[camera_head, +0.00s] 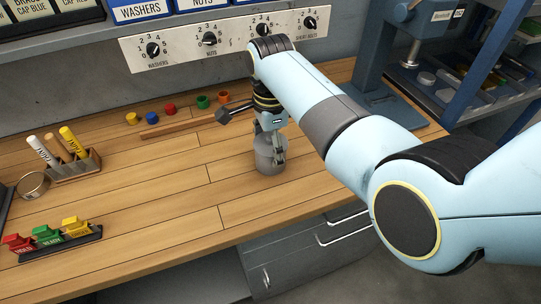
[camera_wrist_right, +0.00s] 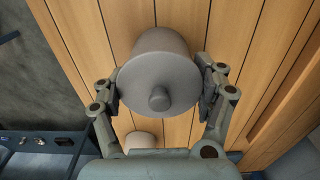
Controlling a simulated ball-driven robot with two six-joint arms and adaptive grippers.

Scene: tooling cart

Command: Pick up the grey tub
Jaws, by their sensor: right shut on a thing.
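The grey tub (camera_head: 268,158) is a round lidded container near the middle of the wooden bench in the head view. In the right wrist view the grey tub (camera_wrist_right: 158,75) shows its lid and a small knob, between the two fingers. My right gripper (camera_head: 270,143) comes down over the tub from above, and in the wrist view the right gripper (camera_wrist_right: 160,85) has a finger against each side of it. It is shut on the tub. The tub looks upright; I cannot tell whether its base touches the bench. My left gripper is not in view.
A holder with upright markers (camera_head: 75,165) and a rack of red, green and yellow pieces (camera_head: 60,243) stand at the left. Small coloured caps (camera_head: 170,108) lie at the back beside a wooden strip (camera_head: 180,127). A blue press (camera_head: 385,75) stands at the right. Bench space left of the tub is clear.

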